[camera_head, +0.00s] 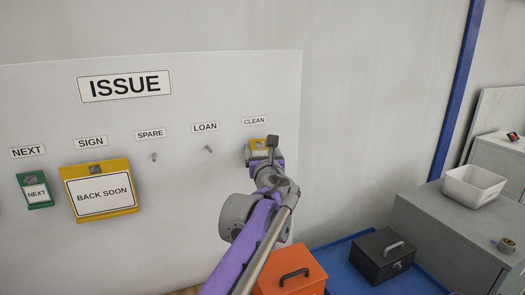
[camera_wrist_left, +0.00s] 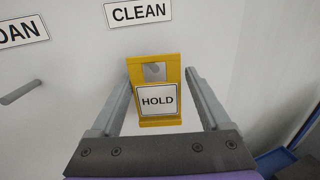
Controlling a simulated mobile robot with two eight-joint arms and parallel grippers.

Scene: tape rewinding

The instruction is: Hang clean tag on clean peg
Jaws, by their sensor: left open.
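A yellow tag (camera_wrist_left: 172,120) with a white label reading HOLD is under the CLEAN sign (camera_wrist_left: 140,12) in the left wrist view. A grey peg end (camera_wrist_left: 153,72) shows in the tag's top opening, and the tag appears to hang upright there against the board. My left gripper (camera_wrist_left: 158,88) is open, its two fingers on either side of the tag with small gaps. In the head view the gripper (camera_head: 260,158) covers most of the tag (camera_head: 257,142) and hides the clean peg. My right gripper is not in view.
The white board (camera_head: 200,90) has bare SPARE (camera_head: 153,156) and LOAN (camera_head: 208,149) pegs to the left. A yellow BACK SOON tag (camera_head: 100,195) and a green NEXT tag (camera_head: 36,191) hang further left. An orange box (camera_head: 290,275) and a black box (camera_head: 383,255) stand below right.

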